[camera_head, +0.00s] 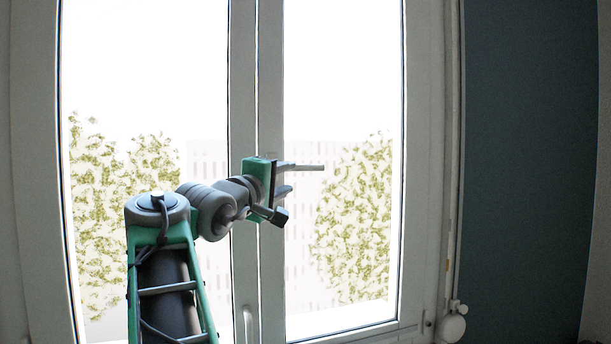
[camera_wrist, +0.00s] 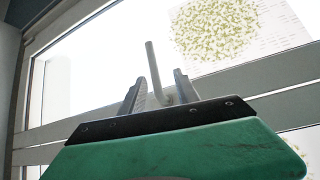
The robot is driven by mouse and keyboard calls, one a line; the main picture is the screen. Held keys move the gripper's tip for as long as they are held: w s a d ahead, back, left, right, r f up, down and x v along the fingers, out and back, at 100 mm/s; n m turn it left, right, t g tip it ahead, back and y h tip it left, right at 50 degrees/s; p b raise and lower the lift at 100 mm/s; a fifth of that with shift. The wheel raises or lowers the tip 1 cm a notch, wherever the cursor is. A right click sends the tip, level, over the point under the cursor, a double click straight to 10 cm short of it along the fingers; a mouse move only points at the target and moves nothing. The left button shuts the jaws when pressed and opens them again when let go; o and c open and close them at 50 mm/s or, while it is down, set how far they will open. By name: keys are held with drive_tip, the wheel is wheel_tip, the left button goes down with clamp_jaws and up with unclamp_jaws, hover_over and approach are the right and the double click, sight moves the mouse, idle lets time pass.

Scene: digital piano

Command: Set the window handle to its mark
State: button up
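The window handle (camera_head: 310,167) is a light grey bar on the middle frame of the window, pointing right and nearly level in the head view. In the wrist view the handle (camera_wrist: 153,68) rises between the two finger tips, nearer the left finger. My gripper (camera_head: 288,179) is at the handle's pivot end, with one finger above and one below. In the wrist view my gripper (camera_wrist: 160,90) is open, with a gap between handle and right finger. Whether the left finger touches the handle is unclear. I cannot make out the mark.
The window has a left sash (camera_head: 242,75) and a right sash (camera_head: 270,75) meeting at the middle. A second small handle-like part (camera_head: 248,324) is low on the middle frame. A teal wall (camera_head: 530,170) stands at right, with a round white fitting (camera_head: 453,327) beside it.

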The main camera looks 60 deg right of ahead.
sight(304, 168)
drive_tip(key=shift+s+d+r+g+p, duration=0.3)
drive_tip(key=shift+s+d+r+g, duration=0.1)
drive_tip(key=shift+s+d+r, duration=0.35)
drive_tip(key=d, duration=0.2)
drive_tip(key=d+p, duration=0.1)
drive_tip(key=d, duration=0.1)
drive_tip(key=d+p, duration=0.1)
drive_tip(key=d, duration=0.1)
drive_tip(key=shift+w+r, duration=0.15)
drive_tip(key=shift+r, duration=0.1)
drive_tip(key=shift+d+f, duration=0.1)
drive_tip(key=shift+d, duration=0.15)
drive_tip(key=shift+c, duration=0.2)
clamp_jaws()
